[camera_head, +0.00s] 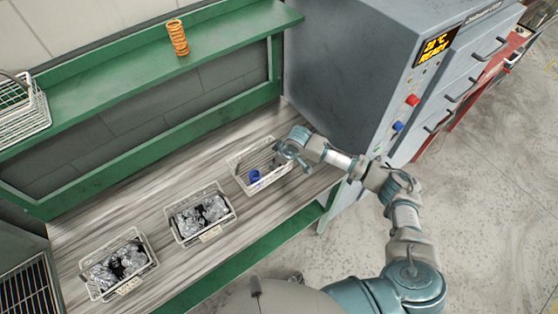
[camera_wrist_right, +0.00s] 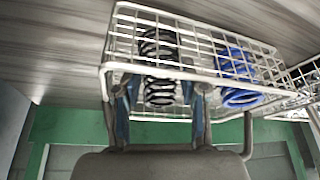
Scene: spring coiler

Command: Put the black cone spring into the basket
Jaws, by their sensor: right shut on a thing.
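The black cone spring (camera_wrist_right: 158,62) shows in the right wrist view between the two fingers of my right gripper (camera_wrist_right: 163,98). Its coils appear behind the white wires of the basket (camera_wrist_right: 185,72). My right gripper is shut on the spring at that basket. In the head view, the right gripper (camera_head: 280,152) reaches over the far right end of the basket (camera_head: 240,163) on the bench. The black spring cannot be made out clearly there. Whether it touches the basket floor cannot be told. My left gripper is not in view.
A blue spring (camera_head: 254,176) lies in the same basket. Two more wire baskets, (camera_head: 202,213) and (camera_head: 120,265), hold silvery and dark things. An orange spring (camera_head: 177,37) stands on the green shelf (camera_head: 120,75). A grey machine (camera_head: 350,70) stands close behind my right arm.

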